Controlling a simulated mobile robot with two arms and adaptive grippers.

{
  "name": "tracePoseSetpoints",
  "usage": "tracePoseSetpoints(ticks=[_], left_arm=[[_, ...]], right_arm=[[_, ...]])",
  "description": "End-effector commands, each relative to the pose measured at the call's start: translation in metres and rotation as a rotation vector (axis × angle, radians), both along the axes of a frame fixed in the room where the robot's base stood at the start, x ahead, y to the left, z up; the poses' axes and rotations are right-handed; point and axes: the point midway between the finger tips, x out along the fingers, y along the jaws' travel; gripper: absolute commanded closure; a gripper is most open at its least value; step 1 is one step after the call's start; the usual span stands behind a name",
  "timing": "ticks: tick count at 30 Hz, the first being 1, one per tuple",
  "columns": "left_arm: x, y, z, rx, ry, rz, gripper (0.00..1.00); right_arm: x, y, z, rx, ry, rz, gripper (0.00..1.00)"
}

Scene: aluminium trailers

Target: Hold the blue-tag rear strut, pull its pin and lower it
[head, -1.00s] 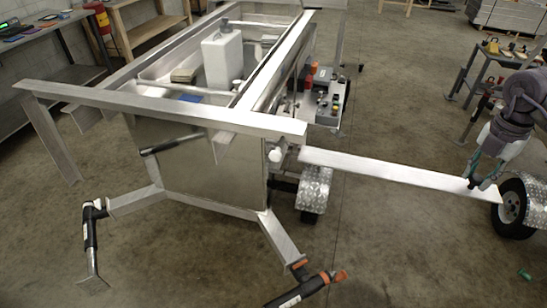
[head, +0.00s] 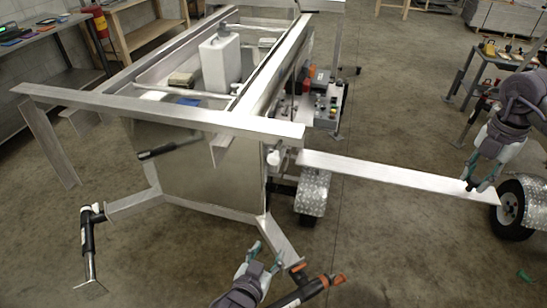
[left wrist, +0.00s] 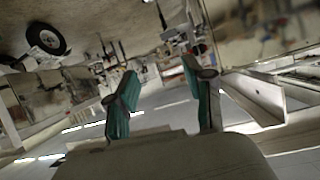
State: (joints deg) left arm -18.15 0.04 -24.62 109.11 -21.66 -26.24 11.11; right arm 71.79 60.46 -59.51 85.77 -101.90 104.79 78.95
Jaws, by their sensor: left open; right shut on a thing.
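A black rear strut with orange fittings (head: 310,290) lies swung nearly level at the trailer's near right corner, at the bottom of the head view. Another black strut (head: 88,240) hangs nearly upright with a foot plate at the near left corner. I cannot see a blue tag on either, nor make out a pin clearly. My left gripper (head: 265,255) is open, just left of the orange-fitted strut and its bracket, apart from it as far as I can tell. Its teal fingers (left wrist: 163,98) are spread and empty in the wrist view.
The aluminium trailer frame (head: 150,108) fills the middle left, with a white canister (head: 220,62) inside. A wheel (head: 512,210) stands at the right edge beside my right gripper. A workbench (head: 60,75) is at the left. Floor between is clear.

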Motion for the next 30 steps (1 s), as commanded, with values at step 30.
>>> tracePoseSetpoints(ticks=[30], left_arm=[[0.078, -0.004, 0.227, -0.172, -0.370, 0.080, 0.48]], right_arm=[[0.000, 0.000, 0.001, -0.001, -0.002, -0.001, 1.00]])
